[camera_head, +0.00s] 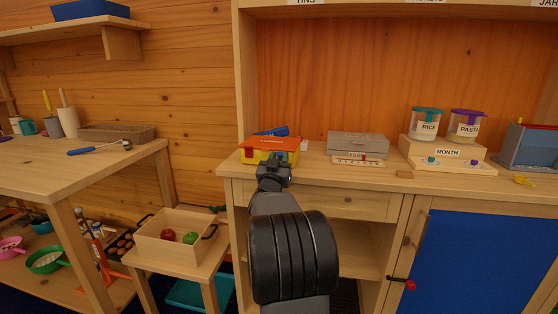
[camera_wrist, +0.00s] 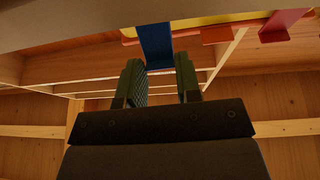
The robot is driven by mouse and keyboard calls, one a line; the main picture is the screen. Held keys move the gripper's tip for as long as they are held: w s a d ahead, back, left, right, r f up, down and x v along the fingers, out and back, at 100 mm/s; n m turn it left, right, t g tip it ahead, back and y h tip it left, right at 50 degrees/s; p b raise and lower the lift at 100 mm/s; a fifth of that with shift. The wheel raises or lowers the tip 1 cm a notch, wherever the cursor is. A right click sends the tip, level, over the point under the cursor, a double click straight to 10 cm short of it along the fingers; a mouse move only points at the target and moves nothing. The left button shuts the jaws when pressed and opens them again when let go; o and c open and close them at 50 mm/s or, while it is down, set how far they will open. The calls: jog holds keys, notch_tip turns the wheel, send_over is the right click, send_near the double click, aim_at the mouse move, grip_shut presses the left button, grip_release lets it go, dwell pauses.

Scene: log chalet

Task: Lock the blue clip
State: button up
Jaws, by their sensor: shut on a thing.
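A box with an orange lid (camera_head: 283,143) and a yellow body (camera_head: 258,156) stands at the left end of the cabinet top. My gripper (camera_head: 273,164) is at its front face and hides part of it. In the wrist view the blue clip (camera_wrist: 155,38) reaches from the box's edge to between the two fingers of my gripper (camera_wrist: 159,62), which are shut on it. An orange clip (camera_wrist: 217,34) and a red clip (camera_wrist: 284,25) are to its right. A blue piece (camera_head: 271,131) shows on top of the box in the head view. Whether the clip is latched I cannot tell.
A grey case (camera_head: 357,143) stands to the right on the cabinet top (camera_head: 315,171), behind a small labelled board (camera_head: 357,161). Jars of rice (camera_head: 425,124) and pasta (camera_head: 466,125) stand further right. A wooden crate (camera_head: 174,238) with fruit is lower left.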

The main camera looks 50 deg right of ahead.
jog(key=shift+w+d+r+g+y+p, duration=0.1)
jog(key=shift+r+g+y+p, duration=0.35)
jog(key=shift+p, duration=0.9)
jog(key=y+p, duration=0.1)
jog(key=p, duration=0.1)
jog(key=r+p, duration=0.1)
jog(key=p, duration=0.2)
jog(key=shift+w+d+r+g+y, duration=0.1)
jog(key=shift+d+g+y, duration=0.15)
jog(key=shift+y, duration=0.1)
jog(key=p, duration=0.2)
jog(key=y+p, duration=0.1)
jog(key=p, duration=0.1)
jog(key=shift+w+d+r+g, duration=0.15)
jog(key=shift+d+r+g, duration=0.1)
jog(key=shift+g, duration=0.15)
jog(key=p, duration=0.1)
jog(key=y+p, duration=0.1)
jog(key=p, duration=0.1)
jog(key=shift+w+d+f+g+y, duration=0.1)
jog(key=shift+d+f+g+y, duration=0.1)
jog(key=shift+g+y, duration=0.1)
jog(key=shift+f+p, duration=0.1)
jog(key=shift+p, duration=0.3)
jog(key=shift+f, duration=0.1)
jog(key=o, duration=0.9)
jog(key=p+v, duration=0.1)
jog(key=v, duration=1.2)
jog(key=shift+a, duration=0.3)
